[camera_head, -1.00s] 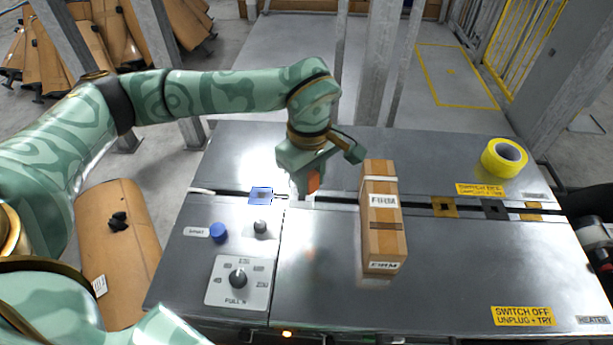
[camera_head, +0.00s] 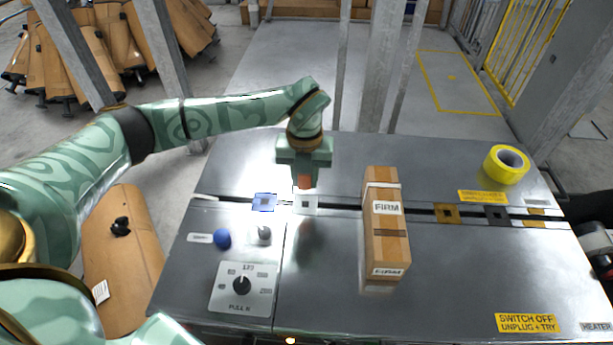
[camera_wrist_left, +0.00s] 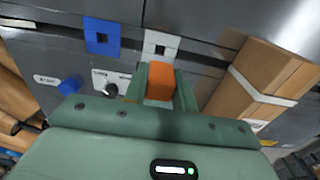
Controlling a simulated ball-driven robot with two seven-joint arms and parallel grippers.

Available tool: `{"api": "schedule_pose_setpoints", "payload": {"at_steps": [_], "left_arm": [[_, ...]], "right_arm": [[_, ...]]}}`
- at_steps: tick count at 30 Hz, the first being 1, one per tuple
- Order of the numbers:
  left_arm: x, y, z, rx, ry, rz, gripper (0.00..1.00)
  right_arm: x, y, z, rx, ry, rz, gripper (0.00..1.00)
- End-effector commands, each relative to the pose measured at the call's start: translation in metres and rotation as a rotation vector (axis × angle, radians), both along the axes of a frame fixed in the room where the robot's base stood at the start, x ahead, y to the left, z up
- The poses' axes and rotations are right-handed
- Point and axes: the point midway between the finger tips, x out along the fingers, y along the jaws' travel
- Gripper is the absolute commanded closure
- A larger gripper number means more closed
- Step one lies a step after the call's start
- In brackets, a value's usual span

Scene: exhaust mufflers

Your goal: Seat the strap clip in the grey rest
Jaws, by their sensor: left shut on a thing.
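The orange strap clip (camera_head: 305,182) is held between the fingers of my left gripper (camera_head: 304,176), which is shut on it. In the left wrist view the clip (camera_wrist_left: 160,82) shows as an orange block between the two green fingers. The light grey rest (camera_head: 306,204), a small square with a dark hole, sits in the table's slot. The clip is just behind and above it in the head view, apparently not in it; the exact gap cannot be told. The rest (camera_wrist_left: 160,46) lies just beyond the clip in the wrist view. My right gripper is not in view.
A blue square rest (camera_head: 264,202) is left of the grey one. A strapped cardboard box (camera_head: 386,225) stands close on the right. Brown and black rests (camera_head: 496,214) lie farther right along the slot. Yellow tape (camera_head: 507,164), a blue button (camera_head: 222,239) and a dial (camera_head: 242,285) are also on the table.

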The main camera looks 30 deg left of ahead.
Motion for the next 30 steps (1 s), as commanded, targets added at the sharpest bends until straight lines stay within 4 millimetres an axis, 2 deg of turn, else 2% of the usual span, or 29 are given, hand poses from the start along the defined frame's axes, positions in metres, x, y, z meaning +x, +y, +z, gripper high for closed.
{"api": "schedule_pose_setpoints", "payload": {"at_steps": [16,30], "left_arm": [[0.0,0.0,-0.006,0.0,0.001,0.013,0.93],[0.0,0.0,-0.047,0.0,0.004,0.012,0.93]], "right_arm": [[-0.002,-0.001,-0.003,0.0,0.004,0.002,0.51],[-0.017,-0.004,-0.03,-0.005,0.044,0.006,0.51]]}}
